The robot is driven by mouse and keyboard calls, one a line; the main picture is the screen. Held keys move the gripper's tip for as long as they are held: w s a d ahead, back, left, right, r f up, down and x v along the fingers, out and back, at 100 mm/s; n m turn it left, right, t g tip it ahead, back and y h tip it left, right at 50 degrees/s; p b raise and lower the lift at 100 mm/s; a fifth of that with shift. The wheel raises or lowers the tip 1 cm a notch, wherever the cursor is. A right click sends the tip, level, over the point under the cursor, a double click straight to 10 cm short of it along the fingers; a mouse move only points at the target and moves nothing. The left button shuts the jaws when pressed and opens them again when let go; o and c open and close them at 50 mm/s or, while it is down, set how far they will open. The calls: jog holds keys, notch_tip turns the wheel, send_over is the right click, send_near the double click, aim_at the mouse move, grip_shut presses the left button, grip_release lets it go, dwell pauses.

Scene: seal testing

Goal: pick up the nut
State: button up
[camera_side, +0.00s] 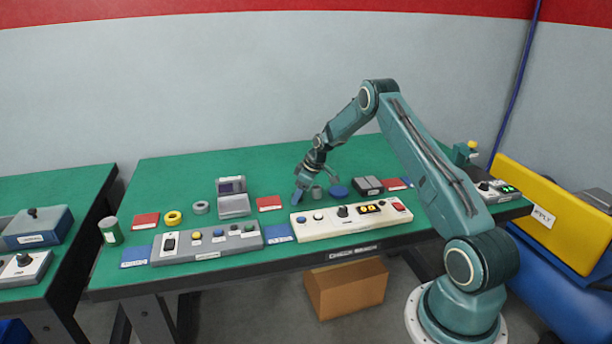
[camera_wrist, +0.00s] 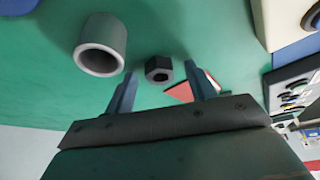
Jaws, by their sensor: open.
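The nut (camera_wrist: 158,69) is a small dark hexagonal piece with a round hole, lying on the green bench top in the wrist view. My gripper (camera_wrist: 161,73) is open, with its two blue fingers apart. In the wrist view the nut shows between and beyond the fingertips, and neither finger visibly touches it. In the side view my gripper (camera_side: 312,184) is low over the middle of the bench. I cannot make out the nut there.
A hollow grey cylinder (camera_wrist: 101,45) stands close to the nut and my left-hand finger. A red card (camera_wrist: 184,92) lies beyond the right-hand finger. In the side view a blue disc (camera_side: 338,191) and a white control panel (camera_side: 324,225) are nearby.

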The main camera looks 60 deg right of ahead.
jog(key=c, duration=1.1)
jog(key=shift+r, duration=0.2)
notch_tip(320, 180, up, 20)
jog(key=shift+f, duration=0.15)
